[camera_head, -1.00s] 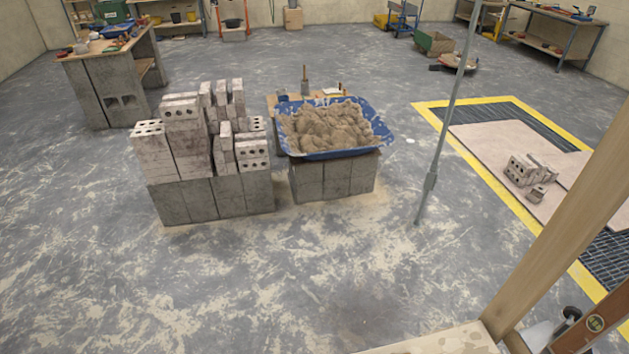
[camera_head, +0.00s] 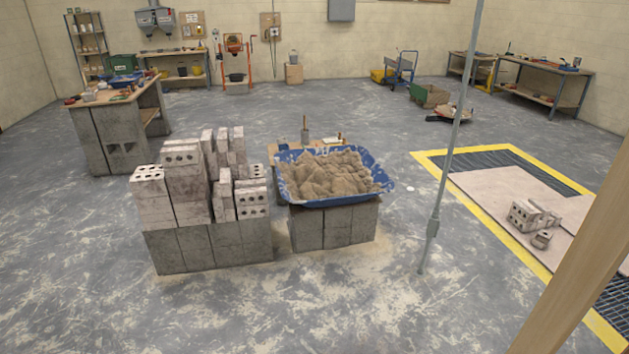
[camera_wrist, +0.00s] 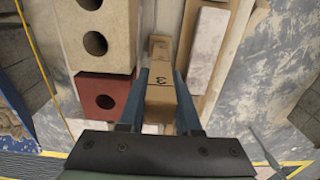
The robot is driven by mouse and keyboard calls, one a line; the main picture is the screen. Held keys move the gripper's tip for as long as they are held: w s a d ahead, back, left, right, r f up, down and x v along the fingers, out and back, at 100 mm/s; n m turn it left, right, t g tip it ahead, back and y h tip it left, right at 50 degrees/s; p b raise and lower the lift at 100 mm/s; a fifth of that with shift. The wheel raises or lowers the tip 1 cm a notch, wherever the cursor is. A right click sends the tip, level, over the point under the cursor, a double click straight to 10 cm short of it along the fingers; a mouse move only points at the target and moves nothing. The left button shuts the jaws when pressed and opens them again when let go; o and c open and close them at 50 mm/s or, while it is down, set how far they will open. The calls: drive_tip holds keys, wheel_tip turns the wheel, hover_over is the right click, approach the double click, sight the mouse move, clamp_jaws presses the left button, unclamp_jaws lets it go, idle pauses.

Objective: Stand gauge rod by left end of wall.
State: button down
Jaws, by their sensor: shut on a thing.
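In the wrist view my gripper (camera_wrist: 160,78) has its two blue fingers closed on the sides of a pale wooden rod (camera_wrist: 161,97). The rod bears a dark mark like a 3, and I take it to be the gauge rod. It runs away from the camera, and its far end is hard to make out. Left of it are holed units, a buff one (camera_wrist: 92,12) and a red one (camera_wrist: 105,98); I cannot tell if they belong to the wall. The head view does not show my gripper, nor clearly any wall being built.
In the head view a blue mortar tub (camera_head: 383,185) rests on blocks beside a brick stack (camera_head: 180,190). A thin grey pole (camera_head: 450,150) stands to their right. A wooden post (camera_head: 578,270) slants close by at lower right. Open floor (camera_head: 330,310) lies in front.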

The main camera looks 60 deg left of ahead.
drive_tip(key=shift+f, duration=0.3)
drive_tip(key=c, duration=0.5)
unclamp_jaws()
wheel_tip(320, 180, up, 13)
drive_tip(key=shift+f, duration=0.1)
